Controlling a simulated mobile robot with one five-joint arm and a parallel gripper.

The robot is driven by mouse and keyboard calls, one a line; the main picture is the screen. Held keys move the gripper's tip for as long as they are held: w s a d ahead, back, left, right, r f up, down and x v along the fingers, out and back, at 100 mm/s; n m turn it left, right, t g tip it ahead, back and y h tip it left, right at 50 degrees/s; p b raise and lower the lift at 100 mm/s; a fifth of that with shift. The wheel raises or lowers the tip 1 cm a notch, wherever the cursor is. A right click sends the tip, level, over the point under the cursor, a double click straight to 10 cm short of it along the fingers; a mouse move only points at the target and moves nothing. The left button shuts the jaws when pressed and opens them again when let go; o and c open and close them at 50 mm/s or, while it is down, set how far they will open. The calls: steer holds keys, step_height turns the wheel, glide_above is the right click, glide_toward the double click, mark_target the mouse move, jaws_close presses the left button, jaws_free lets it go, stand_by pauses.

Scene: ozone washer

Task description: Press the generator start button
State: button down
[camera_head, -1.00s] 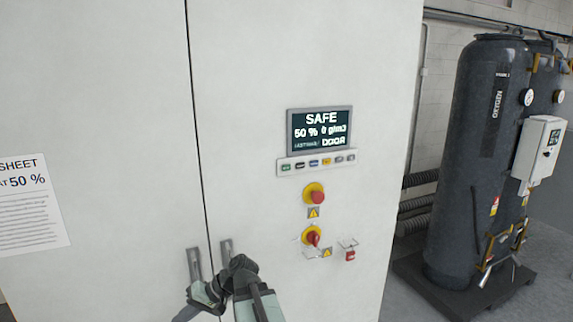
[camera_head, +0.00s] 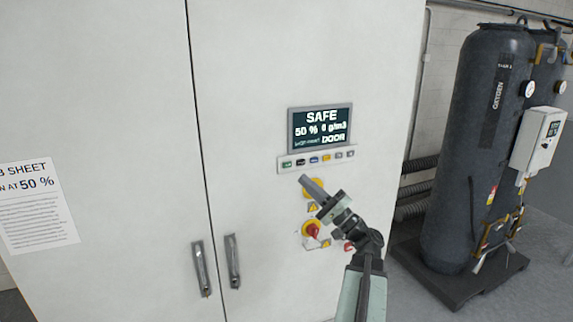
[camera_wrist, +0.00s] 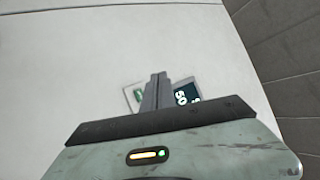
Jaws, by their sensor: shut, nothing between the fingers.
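The white cabinet (camera_head: 245,70) carries a screen (camera_head: 320,117) reading SAFE, 50 %, 0 g/m3 and DOOR. Below the screen is a strip of small buttons (camera_head: 313,160), with a green one (camera_head: 287,164) at its left end. I cannot read the button labels. My gripper (camera_head: 303,180) is shut and empty, its tips just below the left part of the strip. I cannot tell whether it touches the cabinet. In the wrist view, the closed fingers (camera_wrist: 158,78) cover part of the panel, between a green patch (camera_wrist: 138,95) and the screen (camera_wrist: 186,95).
A mostly hidden yellow-ringed button (camera_head: 313,188) is behind my gripper. A red and yellow rotary switch (camera_head: 311,230) sits below. A dark oxygen tank (camera_head: 470,150) stands right.

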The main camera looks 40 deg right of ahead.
mark_target(287, 165)
steer(key=shift+w, duration=0.1)
steer(key=shift+w+d, duration=0.55)
steer(key=shift+w, duration=0.8)
steer(key=shift+w+d, duration=0.5)
steer(key=shift+w, duration=0.85)
steer(key=shift+w+d, duration=0.55)
steer(key=shift+w, duration=0.8)
steer(key=shift+w+d, duration=0.15)
steer(key=shift+w, duration=0.15)
steer(key=shift+w+d, duration=0.1)
steer(key=shift+w, duration=0.2)
steer(key=shift+s, duration=0.1)
steer(key=shift+s+a, duration=0.3)
steer(key=shift+s, duration=0.3)
